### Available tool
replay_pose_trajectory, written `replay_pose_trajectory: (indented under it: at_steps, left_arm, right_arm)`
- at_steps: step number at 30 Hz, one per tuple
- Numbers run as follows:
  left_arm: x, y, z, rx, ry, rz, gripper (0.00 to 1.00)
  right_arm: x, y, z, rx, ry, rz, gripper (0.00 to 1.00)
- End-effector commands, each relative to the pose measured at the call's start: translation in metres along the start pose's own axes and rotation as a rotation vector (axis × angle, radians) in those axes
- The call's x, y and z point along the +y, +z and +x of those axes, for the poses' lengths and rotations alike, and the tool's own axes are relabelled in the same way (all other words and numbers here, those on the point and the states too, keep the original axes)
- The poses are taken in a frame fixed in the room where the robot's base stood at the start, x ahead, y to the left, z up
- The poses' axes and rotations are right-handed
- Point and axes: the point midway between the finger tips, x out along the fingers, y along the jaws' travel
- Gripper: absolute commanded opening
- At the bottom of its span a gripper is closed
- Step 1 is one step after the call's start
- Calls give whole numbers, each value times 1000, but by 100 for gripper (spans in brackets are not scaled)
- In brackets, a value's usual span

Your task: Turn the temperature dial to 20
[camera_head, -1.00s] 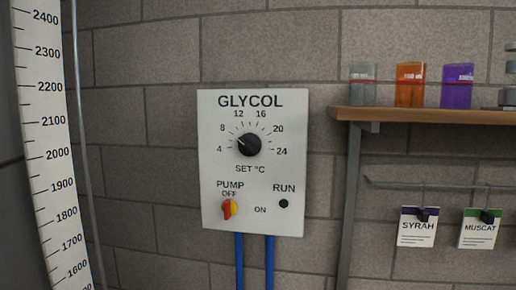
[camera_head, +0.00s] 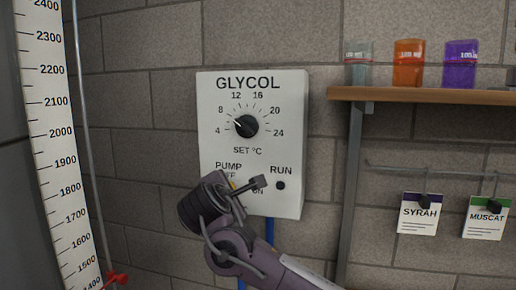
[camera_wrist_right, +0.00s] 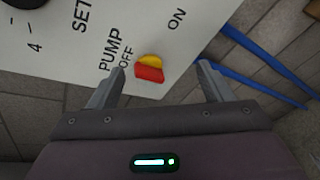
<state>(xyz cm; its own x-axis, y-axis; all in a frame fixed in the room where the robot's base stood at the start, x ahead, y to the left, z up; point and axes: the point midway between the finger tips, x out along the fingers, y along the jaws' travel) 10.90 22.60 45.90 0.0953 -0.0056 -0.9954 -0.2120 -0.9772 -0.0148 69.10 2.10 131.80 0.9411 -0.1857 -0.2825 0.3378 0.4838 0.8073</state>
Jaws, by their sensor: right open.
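The temperature dial (camera_head: 246,126) is a round black knob on the white GLYCOL panel (camera_head: 290,150). Its light pointer mark aims to the upper left, between 4 and 8; the 20 mark is at its upper right. In the right wrist view only the edge of the dial (camera_wrist_right: 24,3) shows at the top left. My right gripper (camera_head: 260,184) is in front of the lower panel, below the dial. Its fingers (camera_wrist_right: 162,72) are open and empty, with the red and yellow pump switch (camera_wrist_right: 149,70) seen between them. My left gripper is not in view.
Blue pipes (camera_head: 270,232) run down below the panel. A wooden shelf (camera_head: 430,95) with coloured beakers and hanging SYRAH and MUSCAT tags is at the right. A tall scale (camera_head: 55,130) stands at the left.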

Motion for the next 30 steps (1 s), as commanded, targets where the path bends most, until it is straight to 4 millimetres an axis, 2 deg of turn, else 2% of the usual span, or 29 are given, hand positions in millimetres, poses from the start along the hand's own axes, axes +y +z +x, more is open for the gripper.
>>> replay_pose_trajectory:
  at_steps: [1,3,6,9,12,17,24,30]
  left_arm:
    - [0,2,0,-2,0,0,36]
    - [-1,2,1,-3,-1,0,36]
    - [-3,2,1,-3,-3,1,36]
    - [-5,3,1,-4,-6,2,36]
    - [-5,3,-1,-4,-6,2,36]
    - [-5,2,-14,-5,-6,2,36]
    - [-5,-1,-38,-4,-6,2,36]
    - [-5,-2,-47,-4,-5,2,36]
  right_arm:
    - [28,16,-14,-53,43,-56,73]
    - [55,35,-31,-120,81,-135,73]
    - [84,56,-52,-203,114,-220,73]
    - [100,70,-65,-255,130,-270,73]
    - [108,76,-69,-279,135,-293,73]
    - [114,83,-55,-281,131,-296,73]
    - [121,93,-18,-280,131,-294,73]
    - [122,96,0,-279,134,-294,73]
